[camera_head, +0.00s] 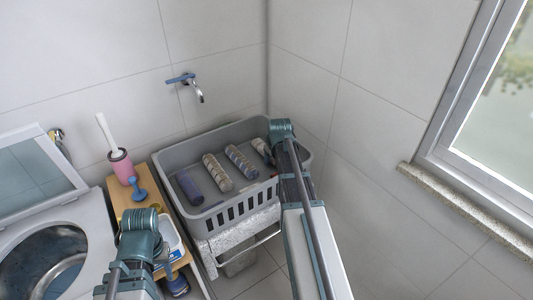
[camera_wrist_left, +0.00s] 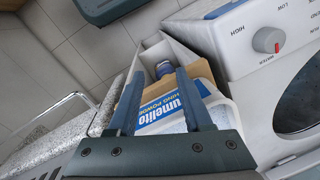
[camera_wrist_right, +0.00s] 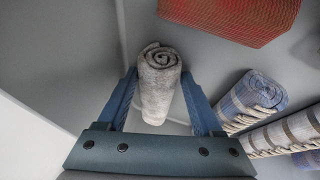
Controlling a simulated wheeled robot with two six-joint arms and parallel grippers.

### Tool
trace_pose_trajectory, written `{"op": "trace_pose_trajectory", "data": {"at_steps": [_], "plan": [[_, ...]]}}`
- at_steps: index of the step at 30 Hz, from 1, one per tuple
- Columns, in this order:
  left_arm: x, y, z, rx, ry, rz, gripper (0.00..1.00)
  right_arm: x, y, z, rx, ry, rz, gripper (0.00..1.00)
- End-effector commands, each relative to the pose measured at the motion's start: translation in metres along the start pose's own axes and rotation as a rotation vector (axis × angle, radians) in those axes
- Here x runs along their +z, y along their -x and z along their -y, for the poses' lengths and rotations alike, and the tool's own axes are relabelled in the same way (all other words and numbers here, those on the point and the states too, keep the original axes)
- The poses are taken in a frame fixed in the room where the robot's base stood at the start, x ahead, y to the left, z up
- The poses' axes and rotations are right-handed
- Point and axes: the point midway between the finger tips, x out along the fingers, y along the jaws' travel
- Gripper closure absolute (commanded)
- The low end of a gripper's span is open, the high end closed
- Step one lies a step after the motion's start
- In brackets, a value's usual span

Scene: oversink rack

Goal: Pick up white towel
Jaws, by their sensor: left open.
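The white towel (camera_wrist_right: 158,82) is a rolled, greyish-white towel standing out against the grey basket floor in the right wrist view. In the head view it is the rightmost visible roll (camera_head: 262,150) in the basket, partly hidden by my right arm. My right gripper (camera_wrist_right: 160,76) is open, with its fingers on either side of the towel; whether they touch it I cannot tell. My left gripper (camera_wrist_left: 158,72) is open and empty above the shelf beside the washing machine, over a washing powder box (camera_wrist_left: 172,112).
The grey basket (camera_head: 232,209) also holds a blue plaid roll (camera_wrist_right: 250,98), striped rolls (camera_head: 217,172) and a dark blue roll (camera_head: 189,187). A red woven item (camera_wrist_right: 235,15) lies near the towel. A tap (camera_head: 197,92), a wall and a window sill (camera_head: 470,210) are nearby.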

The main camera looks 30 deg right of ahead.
Motion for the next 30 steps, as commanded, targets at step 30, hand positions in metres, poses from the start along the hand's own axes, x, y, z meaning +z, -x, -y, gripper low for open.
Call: {"op": "trace_pose_trajectory", "data": {"at_steps": [30], "plan": [[0.004, 0.072, 0.007, 0.0, 0.0, 0.0, 0.5, -0.027, 0.065, -0.017, 0.0, 0.0, 0.0, 0.88]]}}
